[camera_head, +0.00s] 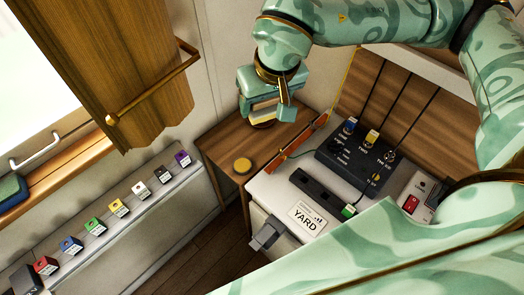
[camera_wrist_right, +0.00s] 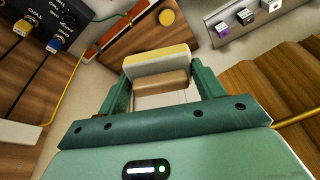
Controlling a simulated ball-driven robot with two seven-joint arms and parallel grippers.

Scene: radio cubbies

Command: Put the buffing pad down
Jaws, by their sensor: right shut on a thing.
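The buffing pad (camera_wrist_right: 157,62), a block with a pale yellow face and a tan-brown body, sits between the two green fingers of my right gripper (camera_wrist_right: 162,82) in the right wrist view. The fingers are shut on its sides. In the head view my right gripper (camera_head: 266,108) hangs over the back part of a small wooden table (camera_head: 218,143). The pad is mostly hidden there by the gripper, and I cannot tell whether it touches the table. My left gripper is not in view.
A round yellow tin (camera_head: 242,165) lies on the table's front part. An orange-brown strip (camera_head: 297,142) lies beside the black radio unit (camera_head: 355,155) on the white desk to the right. Coloured blocks line a ledge (camera_head: 120,238).

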